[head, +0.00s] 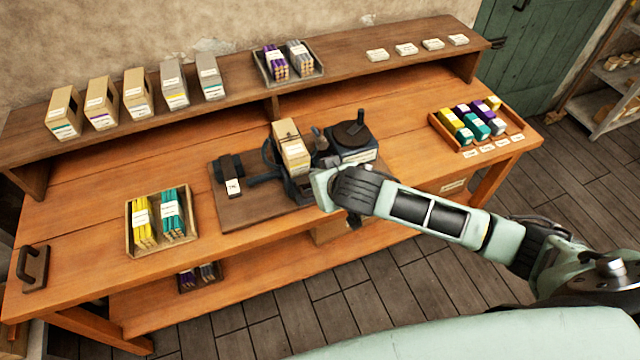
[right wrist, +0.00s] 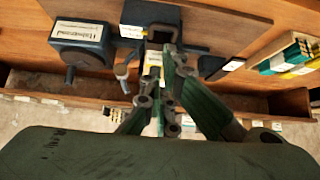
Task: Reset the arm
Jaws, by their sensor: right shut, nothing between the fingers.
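My right arm (head: 425,212) reaches in from the right in the head view, its wrist over the front of the handwheel press. Its gripper is mostly hidden there behind the wrist. In the right wrist view the right gripper (right wrist: 168,82) has its fingers together, shut with nothing held. The press stands on a dark wooden board (head: 235,208) on the workbench; a tan box with a white label (head: 293,152) stands upright at it. A dark block with a round top and crank (head: 352,135) is just to the right. My left gripper is out of view.
A tray of yellow and teal bundles (head: 128,240) lies at the left of the bench. Several upright boxes (head: 138,95) and a tray of purple and grey bundles (head: 320,70) stand on the raised shelf.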

